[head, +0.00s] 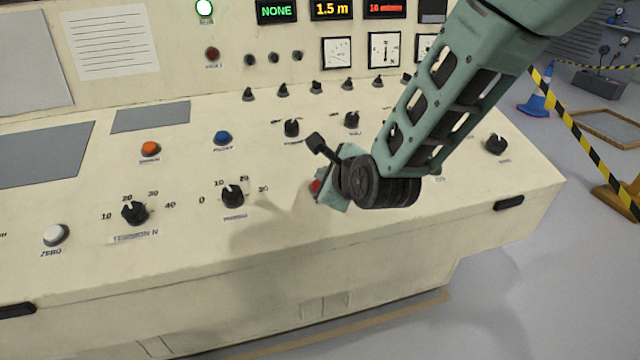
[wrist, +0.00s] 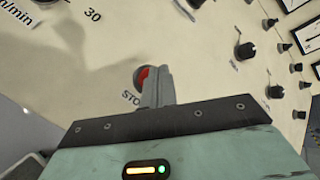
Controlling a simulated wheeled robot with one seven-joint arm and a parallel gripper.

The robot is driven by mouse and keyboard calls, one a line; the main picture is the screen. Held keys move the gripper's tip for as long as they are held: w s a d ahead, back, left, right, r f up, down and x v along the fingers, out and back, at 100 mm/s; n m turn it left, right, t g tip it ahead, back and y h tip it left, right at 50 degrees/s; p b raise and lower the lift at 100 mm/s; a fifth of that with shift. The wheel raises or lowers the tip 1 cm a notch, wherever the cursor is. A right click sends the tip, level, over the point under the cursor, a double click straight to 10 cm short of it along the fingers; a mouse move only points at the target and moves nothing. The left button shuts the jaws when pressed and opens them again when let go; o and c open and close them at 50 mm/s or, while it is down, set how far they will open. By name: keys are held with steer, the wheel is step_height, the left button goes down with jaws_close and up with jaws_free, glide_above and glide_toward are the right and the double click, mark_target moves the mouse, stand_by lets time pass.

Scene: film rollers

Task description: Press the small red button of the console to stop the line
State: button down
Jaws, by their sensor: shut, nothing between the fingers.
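The small red button (head: 316,186) sits on the sloped cream panel of the console (head: 270,280), partly hidden by my gripper. In the wrist view the red button (wrist: 142,76) shows at the left of the fingertips, in a round dark surround above a label that reads "STO", the rest covered. My gripper (wrist: 158,80) is shut and empty, its fingertips overlapping the right part of the button in that view. I cannot tell whether they touch it. In the head view my gripper (head: 328,188) reaches down to the panel at the button, its fingers mostly hidden.
A black knob (head: 232,196) is left of the button, with an orange button (head: 150,149) and a blue button (head: 222,137) farther up. A black lever (head: 320,147) shows close to my gripper. A lit display (head: 276,11) reads "NONE". Striped tape (head: 580,135) is at the right.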

steer(key=shift+f, duration=0.1)
stand_by(0.3)
steer(key=shift+w+f+b, duration=0.1)
steer(key=shift+f+b, duration=0.2)
steer(key=shift+b, duration=0.3)
steer(key=shift+w+f+b, duration=0.1)
steer(key=shift+f+b, duration=0.4)
stand_by(0.5)
steer(key=shift+r, duration=0.1)
steer(key=shift+s+r+p, duration=0.2)
steer(key=shift+r+p, duration=0.25)
steer(key=shift+r, duration=0.35)
steer(key=shift+r, duration=0.1)
steer(key=shift+s+d+r+p, duration=0.1)
steer(key=shift+s+r+p, duration=0.1)
steer(key=shift+r+p, duration=0.45)
steer(key=shift+s+d+r+p, duration=0.15)
steer(key=shift+r+p, duration=0.1)
steer(key=shift+r, duration=0.65)
steer(key=shift+s+a+r+p, duration=0.1)
steer(key=shift+s+r+p, duration=0.1)
steer(key=shift+r+p, duration=0.45)
steer(key=shift+r, duration=0.15)
